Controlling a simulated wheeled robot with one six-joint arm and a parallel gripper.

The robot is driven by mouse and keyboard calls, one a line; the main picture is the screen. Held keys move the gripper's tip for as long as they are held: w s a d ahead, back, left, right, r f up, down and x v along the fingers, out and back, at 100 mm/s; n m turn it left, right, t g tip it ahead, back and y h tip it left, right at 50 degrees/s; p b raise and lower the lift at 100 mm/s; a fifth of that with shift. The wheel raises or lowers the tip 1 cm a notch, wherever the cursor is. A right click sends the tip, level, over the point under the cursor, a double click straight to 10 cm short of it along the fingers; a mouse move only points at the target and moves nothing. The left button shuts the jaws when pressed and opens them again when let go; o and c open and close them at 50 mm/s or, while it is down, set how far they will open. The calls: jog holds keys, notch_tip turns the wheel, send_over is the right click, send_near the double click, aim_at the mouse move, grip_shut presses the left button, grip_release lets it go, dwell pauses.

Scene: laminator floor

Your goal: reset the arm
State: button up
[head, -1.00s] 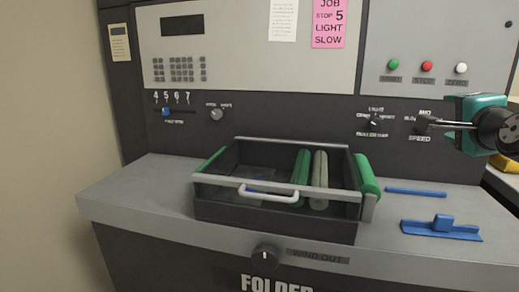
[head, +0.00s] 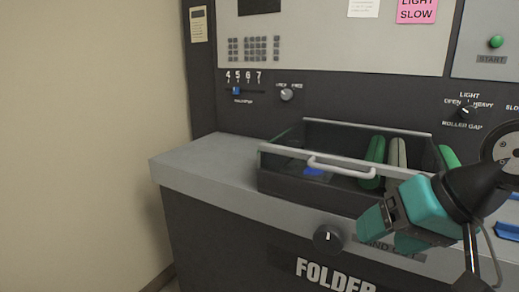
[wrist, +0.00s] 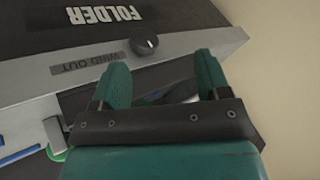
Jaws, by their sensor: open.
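My gripper (head: 388,236) is teal and black and hangs at the lower right of the head view. It appears in front of the folder machine's front face and covers part of the "WIND OUT" label. In the wrist view my gripper (wrist: 163,78) shows two teal fingers spread apart with nothing held between them. The dark wind-out knob (head: 328,238) is just left of the gripper in the head view. It also shows beyond the fingers in the wrist view (wrist: 144,42).
A clear-sided tray (head: 300,185) with a white handle sits on the grey ledge (head: 205,160), holding green and grey rollers. A blue piece shows inside. The control panel (head: 310,60) rises behind. A beige wall (head: 90,130) stands left. The ledge's left end is bare.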

jog(key=s+a+f+n+g+b, duration=0.2)
jog(key=s+a+f+n+g, duration=0.3)
jog(key=s+n, duration=0.3)
notch_tip(320, 180, up, 17)
jog(key=s+p, duration=0.1)
jog(key=p, duration=1.5)
jog(key=shift+s+d+m+h+p, duration=0.2)
jog(key=shift+m+h+p, duration=0.1)
jog(key=shift+h+p, duration=0.1)
